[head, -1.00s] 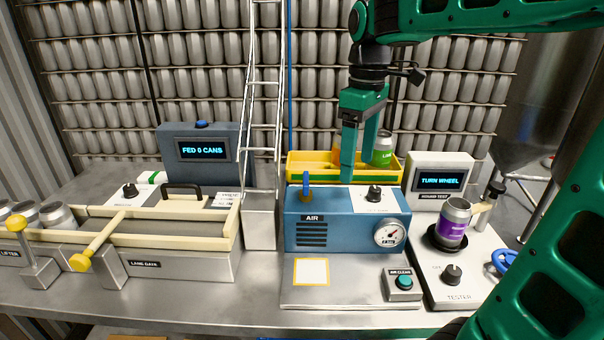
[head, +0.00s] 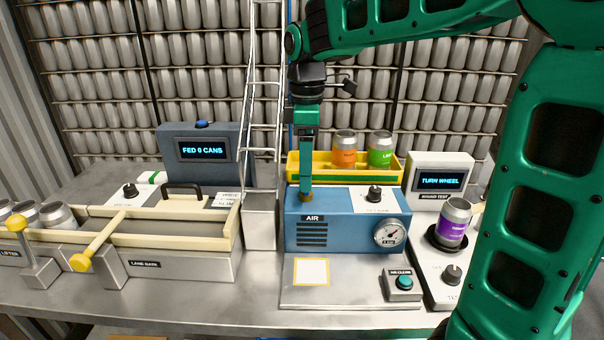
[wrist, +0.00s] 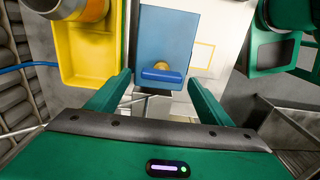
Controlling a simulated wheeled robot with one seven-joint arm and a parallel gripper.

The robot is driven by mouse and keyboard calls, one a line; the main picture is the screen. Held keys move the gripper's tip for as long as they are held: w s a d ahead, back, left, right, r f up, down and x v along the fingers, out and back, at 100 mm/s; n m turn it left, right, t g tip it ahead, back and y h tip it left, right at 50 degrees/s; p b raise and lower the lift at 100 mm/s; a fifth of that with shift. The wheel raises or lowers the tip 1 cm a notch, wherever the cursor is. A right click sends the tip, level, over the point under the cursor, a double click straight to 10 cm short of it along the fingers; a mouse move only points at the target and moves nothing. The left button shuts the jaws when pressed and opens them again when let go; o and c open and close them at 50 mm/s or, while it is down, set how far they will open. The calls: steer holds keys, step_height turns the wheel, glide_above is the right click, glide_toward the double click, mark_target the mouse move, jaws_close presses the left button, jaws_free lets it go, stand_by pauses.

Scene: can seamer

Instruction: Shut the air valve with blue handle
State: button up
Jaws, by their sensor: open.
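The blue valve handle (wrist: 161,75) shows in the wrist view as a short bar lying crosswise, with brass just beyond it. It is on the blue AIR box (head: 345,233), at the left of its top. In the head view my gripper hides the handle, and only the brass valve base (head: 305,195) shows below. My gripper (head: 306,184) points down right over the valve. In the wrist view its open fingers (wrist: 159,78) stand to either side of the handle, with gaps at both ends. I cannot tell how far down they reach.
A yellow bin (head: 325,163) with an orange can (head: 345,152) and a green can (head: 380,150) stands behind the box. A gauge (head: 390,233) is on the box's front right. A wire ladder chute (head: 262,130) rises close on the left. The plate in front is mostly clear.

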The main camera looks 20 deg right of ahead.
steer(key=shift+f, duration=0.95)
steer(key=c, duration=1)
steer(key=shift+r, duration=0.1)
steer(key=shift+c, duration=0.2)
